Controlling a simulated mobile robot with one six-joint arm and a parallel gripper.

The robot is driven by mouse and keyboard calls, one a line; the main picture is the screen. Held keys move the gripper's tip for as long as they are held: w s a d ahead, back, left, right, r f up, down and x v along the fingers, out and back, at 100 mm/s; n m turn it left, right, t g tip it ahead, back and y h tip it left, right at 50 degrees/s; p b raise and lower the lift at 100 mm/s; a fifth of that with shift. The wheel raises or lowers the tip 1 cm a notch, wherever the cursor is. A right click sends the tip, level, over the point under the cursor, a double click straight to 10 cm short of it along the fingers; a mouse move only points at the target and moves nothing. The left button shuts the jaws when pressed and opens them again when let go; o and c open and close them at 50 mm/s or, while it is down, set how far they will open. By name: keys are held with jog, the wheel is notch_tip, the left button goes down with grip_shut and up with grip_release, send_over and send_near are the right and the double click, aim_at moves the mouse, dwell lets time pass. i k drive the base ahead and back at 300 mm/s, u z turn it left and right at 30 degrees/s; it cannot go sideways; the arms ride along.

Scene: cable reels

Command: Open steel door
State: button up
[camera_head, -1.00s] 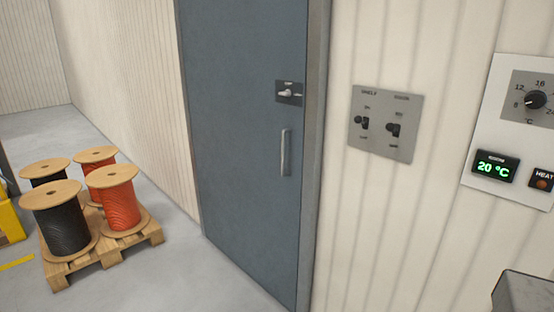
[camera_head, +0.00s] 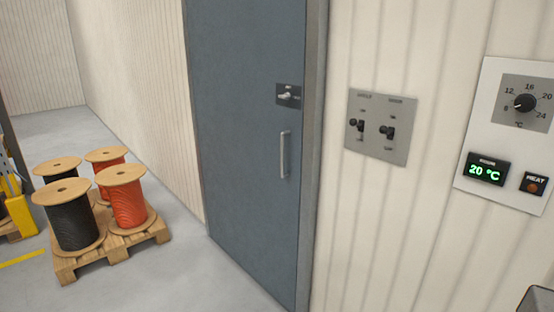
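The steel door (camera_head: 245,150) is a blue-grey panel in the middle of the head view. It looks shut in its grey frame (camera_head: 314,150). A vertical bar handle (camera_head: 285,154) is on its right side. Above the handle is a small dark plate with a light-coloured turn lever (camera_head: 288,95), which points roughly sideways; its label is too small to read. My gripper is not in view, and nothing touches the door or handle.
Right of the door, the ribbed wall carries a grey plate with two black switches (camera_head: 381,127) and a thermostat panel (camera_head: 507,135) reading 20 °C. At left, a wooden pallet (camera_head: 110,252) holds several cable reels. Grey floor before the door is clear.

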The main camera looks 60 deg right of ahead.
aim_at(245, 54)
jog(key=z, duration=0.1)
jog(key=i, duration=0.95)
jog(key=u, duration=0.05)
